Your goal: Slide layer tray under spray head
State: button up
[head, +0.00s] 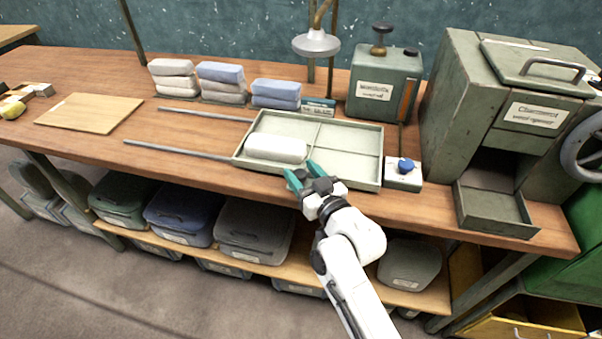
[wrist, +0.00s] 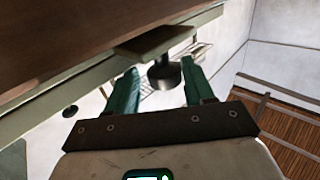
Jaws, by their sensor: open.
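The pale green layer tray (head: 352,138) lies on the wooden bench with raised rims and dividers. A white padded block (head: 275,148) lies in its front left compartment; the other compartments look empty. The grey spray head (head: 316,43) hangs from a brass pipe above and behind the tray. My gripper (head: 302,171) is at the tray's front rim, just right of the white block. I cannot tell whether it touches the rim. In the wrist view its green fingers (wrist: 163,86) stand apart, with a dark round knob-like thing (wrist: 165,74) showing between or beyond them.
Two metal rails (head: 175,150) run left from the tray. A small box with a blue knob (head: 404,165) stands at its right end. Folded cloth stacks (head: 222,82) and a green canister (head: 385,85) stand behind. A large green machine (head: 470,120) blocks the right.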

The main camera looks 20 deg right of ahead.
jog(key=shift+o, duration=0.3)
jog(key=shift+s, duration=0.4)
jog(key=s+d+b, duration=0.1)
jog(key=s, duration=0.8)
jog(key=shift+s+d+b, duration=0.3)
jog(key=shift+s+b, duration=0.1)
jog(key=s+f+g, duration=0.5)
jog(key=f, duration=0.3)
jog(key=s+d+f+g+h, duration=0.1)
jog(key=s+d+f+g, duration=0.1)
jog(key=s+g, duration=0.2)
jog(key=s+d+f+m+g+h+p, duration=0.1)
jog(key=s+d+f+g, duration=0.1)
jog(key=s, duration=0.9)
jog(key=s+d+f+m+g+h, duration=0.1)
jog(key=s+d+f+g, duration=0.1)
jog(key=s+g, duration=0.3)
jog(key=s+f, duration=0.1)
jog(key=s, duration=0.1)
jog(key=shift+s+f+g, duration=0.35)
jog(key=shift+f+g, duration=0.05)
dwell(0.4)
